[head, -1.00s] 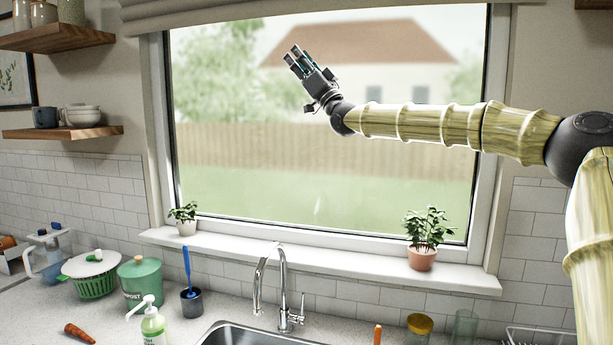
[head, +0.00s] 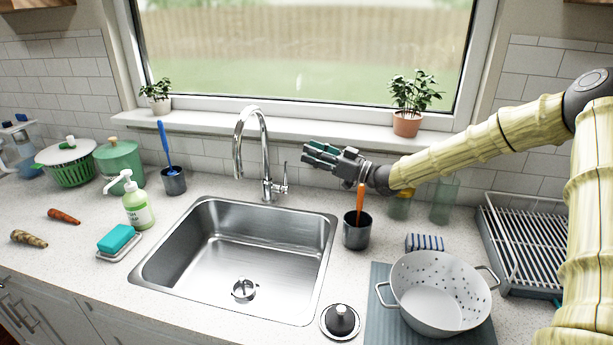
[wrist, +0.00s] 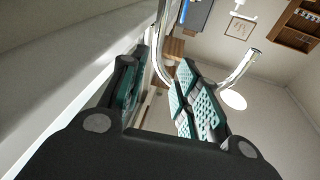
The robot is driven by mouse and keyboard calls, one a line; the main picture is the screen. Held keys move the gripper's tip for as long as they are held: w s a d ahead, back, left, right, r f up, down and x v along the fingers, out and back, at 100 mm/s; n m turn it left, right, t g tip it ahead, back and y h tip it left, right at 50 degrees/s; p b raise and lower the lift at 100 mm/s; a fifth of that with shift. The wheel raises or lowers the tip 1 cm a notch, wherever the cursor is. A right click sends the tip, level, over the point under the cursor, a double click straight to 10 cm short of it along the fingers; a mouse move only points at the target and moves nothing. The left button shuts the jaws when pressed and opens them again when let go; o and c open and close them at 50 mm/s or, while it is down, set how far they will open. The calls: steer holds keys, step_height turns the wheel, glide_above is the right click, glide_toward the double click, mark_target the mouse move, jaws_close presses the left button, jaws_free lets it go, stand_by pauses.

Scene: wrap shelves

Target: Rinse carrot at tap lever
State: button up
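An orange carrot (head: 64,216) lies on the counter left of the sink, and a brown, dirty-looking root (head: 28,238) lies in front of it. The chrome tap (head: 250,150) stands behind the sink (head: 235,255), with its lever (head: 284,180) on its right side. My gripper (head: 312,155) is in the air right of and a little above the lever, pointing left. In the wrist view its fingers (wrist: 160,100) are apart with nothing between them, and curved chrome, apparently the tap (wrist: 162,45), shows beyond.
A soap bottle (head: 137,205) and a sponge on a dish (head: 117,239) stand left of the sink. A dark cup with an orange-handled tool (head: 357,232) stands below my wrist. A white colander (head: 432,300) and a dish rack (head: 530,225) are at right. Potted plants stand on the sill.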

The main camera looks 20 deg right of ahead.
step_height(320, 180, down, 8)
steer(key=d+g+h, duration=0.1)
steer(key=h, duration=0.1)
steer(key=n+p, duration=0.1)
steer(key=p, duration=0.1)
glide_above(287, 186)
steer(key=shift+w+f, duration=0.15)
jaws_close()
